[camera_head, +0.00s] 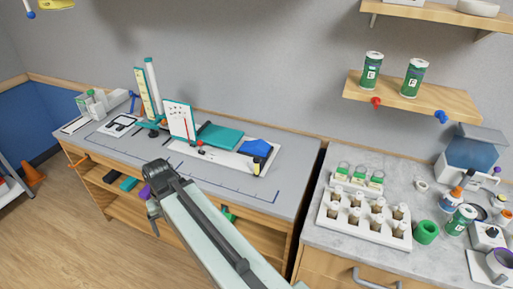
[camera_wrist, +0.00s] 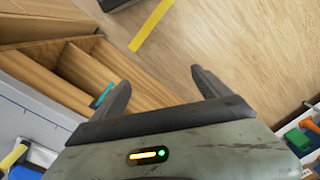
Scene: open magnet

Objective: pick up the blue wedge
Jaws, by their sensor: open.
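A blue block (camera_head: 257,147), which looks like the blue wedge, lies at the right end of a white tray (camera_head: 235,158) on the grey-topped workbench. A teal slab (camera_head: 219,136) lies left of it, and a small yellow-and-black item (camera_head: 257,165) stands just in front of it. My gripper (camera_wrist: 160,78) is open and empty in the wrist view. It points down past the bench front towards the wooden floor, apart from the blue block. In the head view my arm reaches up to the bench's front edge, and my fingers are hard to make out there.
The workbench (camera_head: 103,153) has upright gauges at the back and open shelves below. A second counter on the right holds a white rack (camera_head: 328,215) of vials and several bottles. A wooden shelf (camera_head: 393,93) with two green cans hangs above. An orange cone (camera_head: 33,174) stands far left.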

